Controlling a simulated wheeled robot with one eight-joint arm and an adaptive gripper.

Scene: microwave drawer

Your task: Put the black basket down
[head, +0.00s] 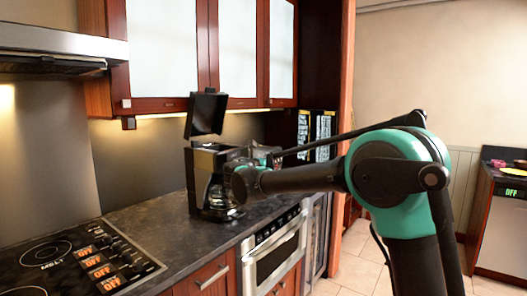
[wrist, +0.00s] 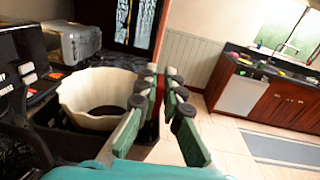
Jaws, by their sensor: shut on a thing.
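The black basket (wrist: 62,138) shows in the wrist view, with a white fluted filter (wrist: 75,98) sitting in it. My gripper (wrist: 155,95) is at the basket's right side, with its green and black fingers closed on the basket's edge or handle; the exact grip spot is partly hidden by the fingers. In the head view my gripper (head: 262,158) is just right of the coffee maker (head: 203,163), at the height of its upper part. The basket cannot be made out clearly there. The coffee maker's black lid (head: 206,114) stands raised.
A glass carafe (head: 220,194) sits in the coffee maker on the dark counter (head: 150,222). A stove top (head: 70,262) lies to the left, with an oven (head: 272,254) below the counter. Cabinets (head: 236,45) hang above. Another counter (wrist: 270,68) stands across the room.

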